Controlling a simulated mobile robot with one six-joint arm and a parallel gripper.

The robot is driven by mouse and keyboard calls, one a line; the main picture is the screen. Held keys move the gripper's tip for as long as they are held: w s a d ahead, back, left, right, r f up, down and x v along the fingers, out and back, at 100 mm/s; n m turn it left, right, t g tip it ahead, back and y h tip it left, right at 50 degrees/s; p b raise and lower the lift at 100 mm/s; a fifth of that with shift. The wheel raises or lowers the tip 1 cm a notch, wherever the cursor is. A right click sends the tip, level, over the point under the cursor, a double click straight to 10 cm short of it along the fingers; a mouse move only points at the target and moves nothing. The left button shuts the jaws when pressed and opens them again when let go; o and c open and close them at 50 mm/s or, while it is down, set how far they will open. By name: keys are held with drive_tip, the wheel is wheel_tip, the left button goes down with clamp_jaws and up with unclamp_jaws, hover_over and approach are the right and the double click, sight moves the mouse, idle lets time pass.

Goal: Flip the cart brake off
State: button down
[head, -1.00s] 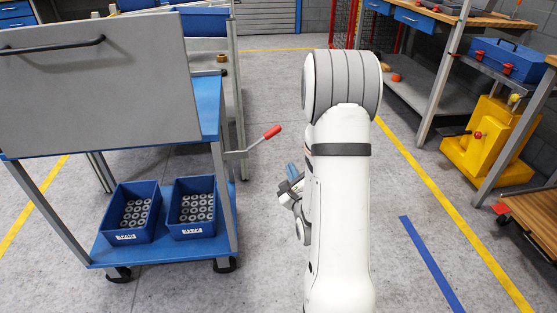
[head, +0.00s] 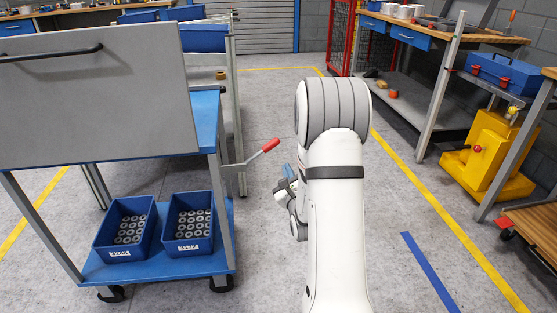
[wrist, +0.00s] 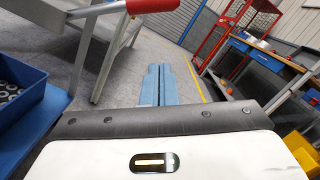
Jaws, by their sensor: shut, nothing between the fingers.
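The cart (head: 218,120) stands at the left in the head view, with a blue frame top and a blue lower shelf. Its brake lever (head: 250,158) sticks out from the right post and slants up to a red grip (head: 270,145). The red grip also shows at the top of the wrist view (wrist: 150,5), cut by the frame edge. My gripper (head: 289,171) is to the right of the lever and lower in the picture, apart from it. In the wrist view its blue fingers (wrist: 158,85) lie together, shut and empty. My arm partly hides the gripper in the head view.
Two blue bins (head: 188,222) of grey rings sit on the cart's lower shelf. A grey panel (head: 95,95) stands on the cart. A yellow machine (head: 487,155) and workbenches line the right side. The floor between is clear.

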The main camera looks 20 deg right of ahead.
sight(259, 153)
drive_tip(key=shift+w+a+r+b, duration=0.2)
drive_tip(key=shift+w+a+r, duration=0.05)
drive_tip(key=shift+w+r, duration=0.4)
drive_tip(key=shift+w+a+r+b, duration=0.2)
drive_tip(key=shift+w+r, duration=0.3)
drive_tip(key=shift+w, duration=0.1)
drive_tip(key=shift+w+a+r+b, duration=0.2)
drive_tip(key=shift+w+a+r, duration=0.05)
drive_tip(key=shift+w+r, duration=0.4)
